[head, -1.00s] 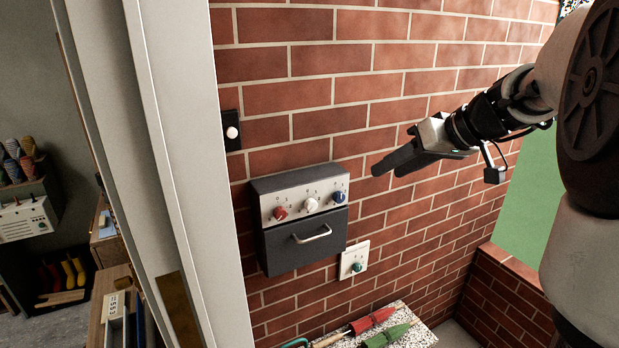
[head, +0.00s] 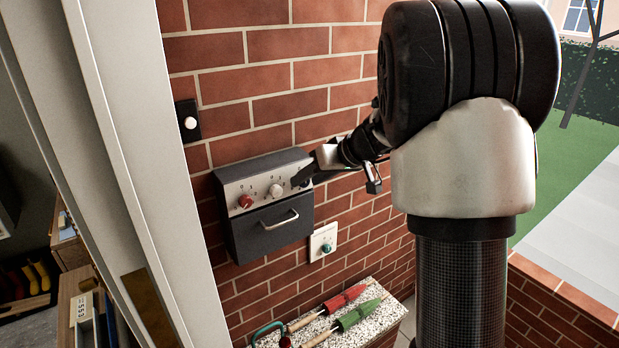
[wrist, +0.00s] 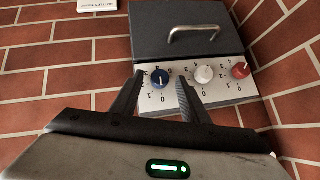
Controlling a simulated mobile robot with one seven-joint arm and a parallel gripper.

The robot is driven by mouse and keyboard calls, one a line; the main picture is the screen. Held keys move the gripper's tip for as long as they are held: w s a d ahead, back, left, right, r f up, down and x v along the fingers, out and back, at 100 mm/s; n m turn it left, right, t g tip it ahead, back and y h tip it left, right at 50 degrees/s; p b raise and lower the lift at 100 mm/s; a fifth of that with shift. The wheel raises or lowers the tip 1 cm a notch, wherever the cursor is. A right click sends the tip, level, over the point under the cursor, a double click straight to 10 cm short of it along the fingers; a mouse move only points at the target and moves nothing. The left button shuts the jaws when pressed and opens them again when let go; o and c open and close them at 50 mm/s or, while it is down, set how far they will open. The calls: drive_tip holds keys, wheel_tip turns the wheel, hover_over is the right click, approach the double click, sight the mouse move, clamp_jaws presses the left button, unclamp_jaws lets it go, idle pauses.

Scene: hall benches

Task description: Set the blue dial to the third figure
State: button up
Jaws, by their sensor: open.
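The blue dial (wrist: 160,76) shows in the wrist view at the left end of a light panel (wrist: 218,88), with printed figures around it. Its white pointer mark is too small to read against the figures. The panel is the upper face of a dark wall box (head: 262,238). My gripper (wrist: 160,82) is open, with one finger on each side of the blue dial; I cannot tell if they touch it. In the head view my gripper (head: 303,178) is at the panel's right end and hides the blue dial.
A white dial (head: 276,190) and a red dial (head: 245,201) share the panel. The box has a metal handle (head: 279,220). Red and green umbrellas lie on a speckled ledge (head: 375,332).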

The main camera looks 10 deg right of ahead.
drive_tip(key=shift+w+a+f, duration=0.1)
drive_tip(key=shift+f, duration=0.05)
clamp_jaws()
